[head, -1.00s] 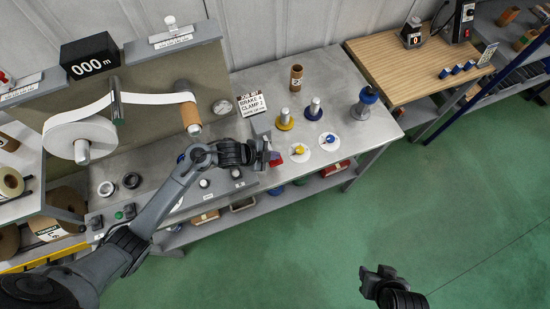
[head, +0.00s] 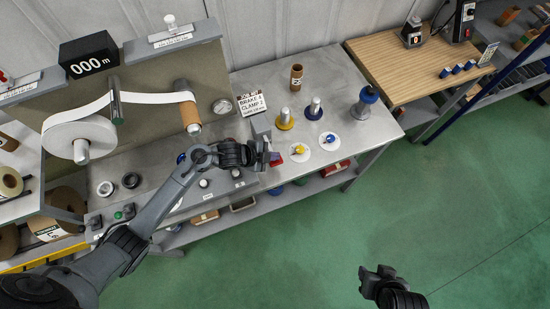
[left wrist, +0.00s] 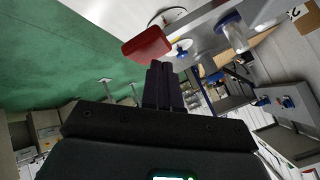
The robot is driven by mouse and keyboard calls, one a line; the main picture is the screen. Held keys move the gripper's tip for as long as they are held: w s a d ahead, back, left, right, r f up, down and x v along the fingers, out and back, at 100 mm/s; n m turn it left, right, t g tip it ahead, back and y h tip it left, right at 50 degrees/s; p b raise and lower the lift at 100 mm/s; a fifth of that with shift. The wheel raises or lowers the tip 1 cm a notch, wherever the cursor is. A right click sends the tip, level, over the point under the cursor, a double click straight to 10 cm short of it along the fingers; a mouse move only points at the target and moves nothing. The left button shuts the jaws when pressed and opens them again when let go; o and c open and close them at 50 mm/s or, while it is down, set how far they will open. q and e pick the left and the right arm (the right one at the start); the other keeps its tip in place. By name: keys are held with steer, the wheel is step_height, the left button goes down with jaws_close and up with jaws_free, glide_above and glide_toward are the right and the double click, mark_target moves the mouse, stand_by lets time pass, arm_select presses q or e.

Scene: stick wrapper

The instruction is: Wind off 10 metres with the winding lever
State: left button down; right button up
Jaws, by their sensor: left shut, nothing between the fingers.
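The counter (head: 94,58) on the machine reads 000 m. A white web runs from the large white roll (head: 80,142) past a dark upright bar to the brown core (head: 191,115). I cannot make out which part is the winding lever. My left gripper (head: 270,154) is shut and empty above the front of the bench, close to a red part (head: 299,154). In the left wrist view its closed fingers (left wrist: 162,70) point toward a red block (left wrist: 147,46), apart from it or just short of it. My right gripper (head: 378,277) hangs over the green floor; its jaw state is unclear.
A sign reading brake and clamp (head: 251,103) stands on the bench. Yellow (head: 285,120) and blue (head: 314,110) based posts, a brown core (head: 296,77) and a blue-topped stand (head: 365,102) stand right of it. A wooden table (head: 415,65) is beyond. The floor at right is clear.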

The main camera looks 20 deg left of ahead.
arm_select(q)
steer(key=shift+f, duration=0.15)
stand_by(0.5)
steer(key=shift+f+b, duration=0.45)
steer(key=shift+f, duration=0.15)
stand_by(0.3)
steer(key=shift+f+b, duration=0.3)
steer(key=shift+f, duration=0.1)
steer(key=shift+f+b, duration=0.35)
steer(key=shift+f, duration=0.3)
stand_by(0.7)
stand_by(0.5)
steer(key=shift+r, duration=0.15)
steer(key=shift+r+p, duration=2.05)
steer(key=shift+p, duration=0.15)
steer(key=shift+r, duration=0.15)
